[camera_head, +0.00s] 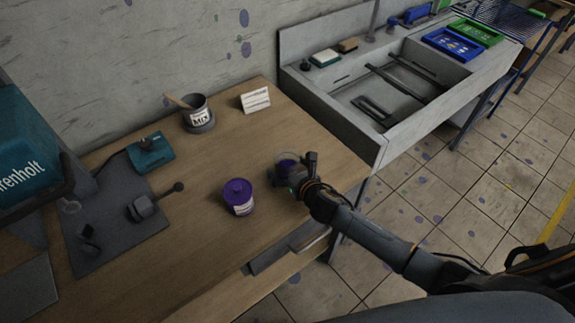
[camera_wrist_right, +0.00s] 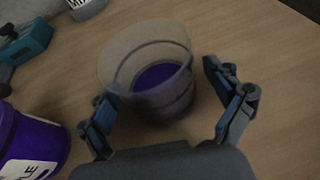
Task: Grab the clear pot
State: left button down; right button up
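The clear pot (camera_head: 285,161) stands on the wooden table near its right edge, with something purple inside at the bottom. It also shows in the right wrist view (camera_wrist_right: 150,70). My right gripper (camera_head: 292,174) is at the pot. In the right wrist view its two fingers (camera_wrist_right: 165,105) are spread on either side of the pot, with a gap visible on the right side. The left finger appears close to the pot wall; I cannot tell if it touches. My left gripper is not in view.
A grey mixing pot (camera_head: 198,118) with a stick and a white card (camera_head: 255,99) are farther back. A teal device (camera_head: 150,151) lies at left. A sink (camera_head: 350,95) adjoins the table's right.

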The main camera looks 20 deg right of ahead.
jog(key=c, duration=1.1)
jog(key=shift+r, duration=0.1)
